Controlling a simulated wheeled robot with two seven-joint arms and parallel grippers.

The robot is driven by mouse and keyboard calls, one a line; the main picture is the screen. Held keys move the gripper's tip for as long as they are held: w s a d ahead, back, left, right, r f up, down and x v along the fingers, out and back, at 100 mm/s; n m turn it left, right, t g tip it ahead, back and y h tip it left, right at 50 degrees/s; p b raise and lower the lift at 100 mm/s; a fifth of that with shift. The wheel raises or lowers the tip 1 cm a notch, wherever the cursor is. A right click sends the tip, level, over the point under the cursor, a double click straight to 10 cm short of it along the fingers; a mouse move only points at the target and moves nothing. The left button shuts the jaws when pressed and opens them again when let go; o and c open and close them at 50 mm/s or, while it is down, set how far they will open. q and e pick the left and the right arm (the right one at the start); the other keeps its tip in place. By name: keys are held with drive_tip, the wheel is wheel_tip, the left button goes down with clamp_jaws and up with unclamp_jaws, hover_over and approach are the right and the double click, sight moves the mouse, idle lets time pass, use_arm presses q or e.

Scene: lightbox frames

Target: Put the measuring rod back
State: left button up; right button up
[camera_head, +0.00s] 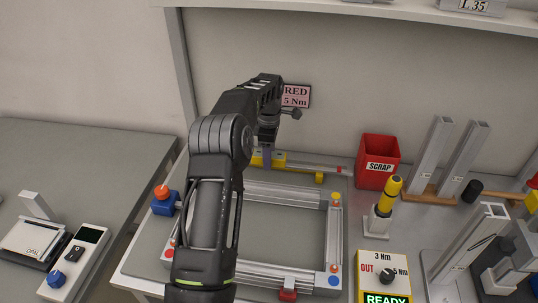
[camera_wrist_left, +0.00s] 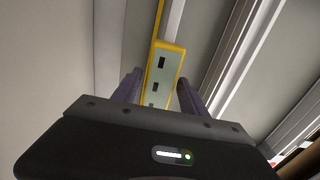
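The measuring rod (camera_head: 310,166), a silver bar with yellow parts and a red tip, lies behind the aluminium frame (camera_head: 285,188) in the head view. My left gripper (camera_head: 265,152) points down at the rod's left, yellow end. In the left wrist view, the yellow-edged rod body (camera_wrist_left: 166,65) with dark slots lies between the two fingers (camera_wrist_left: 160,90). The fingers sit close on both sides; whether they press on it cannot be told. My left arm covers the frame's left side. My right gripper is not in view.
A red scrap bin (camera_head: 376,165) stands right of the rod. A yellow-black driver (camera_head: 388,195) stands upright in front of it. A torque box (camera_head: 384,275) is at front right, with upright metal profiles (camera_head: 462,160) beyond. A scale (camera_head: 35,240) is on the left table.

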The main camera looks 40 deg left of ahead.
use_arm(q)
drive_tip(key=shift+o, duration=0.6)
drive_tip(key=shift+r, duration=0.1)
drive_tip(key=shift+r, duration=0.5)
wheel_tip(320, 180, up, 4)
drive_tip(key=shift+r+b, duration=0.1)
drive_tip(key=shift+b, duration=0.35)
drive_tip(key=shift+r+p, duration=0.75)
drive_tip(key=shift+r, duration=0.15)
drive_tip(key=shift+r+p, duration=0.35)
drive_tip(key=shift+r, duration=0.1)
